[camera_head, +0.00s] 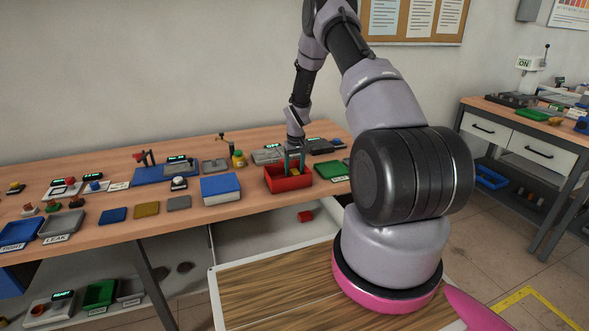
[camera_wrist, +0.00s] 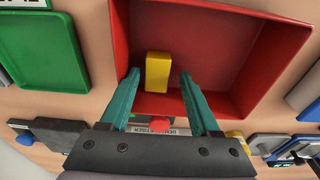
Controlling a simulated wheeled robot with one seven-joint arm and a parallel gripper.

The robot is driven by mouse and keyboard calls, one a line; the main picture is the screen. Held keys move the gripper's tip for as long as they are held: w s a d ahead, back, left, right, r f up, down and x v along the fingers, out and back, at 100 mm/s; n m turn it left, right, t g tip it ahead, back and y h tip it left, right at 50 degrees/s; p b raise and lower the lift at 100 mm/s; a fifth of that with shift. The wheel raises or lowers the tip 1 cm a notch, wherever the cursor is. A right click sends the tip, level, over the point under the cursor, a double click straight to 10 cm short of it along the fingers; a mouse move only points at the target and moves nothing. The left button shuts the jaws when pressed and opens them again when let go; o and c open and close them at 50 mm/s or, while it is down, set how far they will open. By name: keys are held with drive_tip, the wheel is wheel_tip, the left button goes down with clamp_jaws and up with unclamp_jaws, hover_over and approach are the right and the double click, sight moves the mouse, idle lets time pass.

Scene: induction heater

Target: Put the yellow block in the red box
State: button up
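The red box (camera_head: 288,184) stands on the workbench near its front edge, and fills much of the wrist view (camera_wrist: 285,45). The yellow block (camera_wrist: 158,72) is within the box's outline in the wrist view, near the wall on the gripper's side. I cannot tell whether it rests on the floor of the box. My gripper (camera_wrist: 159,76) points down into the box with its two teal fingers apart. The block shows between the fingertips with a gap on each side. In the head view, my gripper (camera_head: 294,163) is over the box, and the block is not clearly visible.
A green tray (camera_head: 331,169) lies right of the box, and a blue and white box (camera_head: 220,189) stands to its left. Several blocks, trays and devices crowd the workbench (camera_head: 110,231). A small red object (camera_head: 305,216) is below the bench edge.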

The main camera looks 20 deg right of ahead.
drive_tip(key=shift+r, duration=0.1)
wheel_tip(320, 180, up, 10)
drive_tip(key=s, duration=0.1)
drive_tip(key=shift+s+r, duration=0.15)
drive_tip(key=shift+r, duration=0.1)
idle(0.3)
drive_tip(key=shift+r, duration=0.1)
drive_tip(key=s+a+r+m+t, duration=0.15)
drive_tip(key=s+r, duration=0.25)
drive_tip(key=r, duration=0.5)
drive_tip(key=s+a+r, duration=0.2)
drive_tip(key=s+r, duration=0.2)
drive_tip(key=r, duration=0.5)
drive_tip(key=s+a+r+m+t, duration=0.15)
drive_tip(key=s+r, duration=0.25)
drive_tip(key=r, duration=0.5)
drive_tip(key=s+a+r+t, duration=0.1)
drive_tip(key=s+a+r, duration=0.1)
drive_tip(key=s, duration=0.6)
drive_tip(key=s+a+r+t+y, duration=0.1)
drive_tip(key=s+r, duration=0.3)
drive_tip(key=s, duration=0.4)
drive_tip(key=s+a+r+m+y, duration=0.1)
drive_tip(key=s+a+r, duration=0.2)
drive_tip(key=s, duration=0.6)
drive_tip(key=shift+a+r+t, duration=0.2)
drive_tip(key=shift+r+t, duration=0.2)
drive_tip(key=shift+r, duration=0.15)
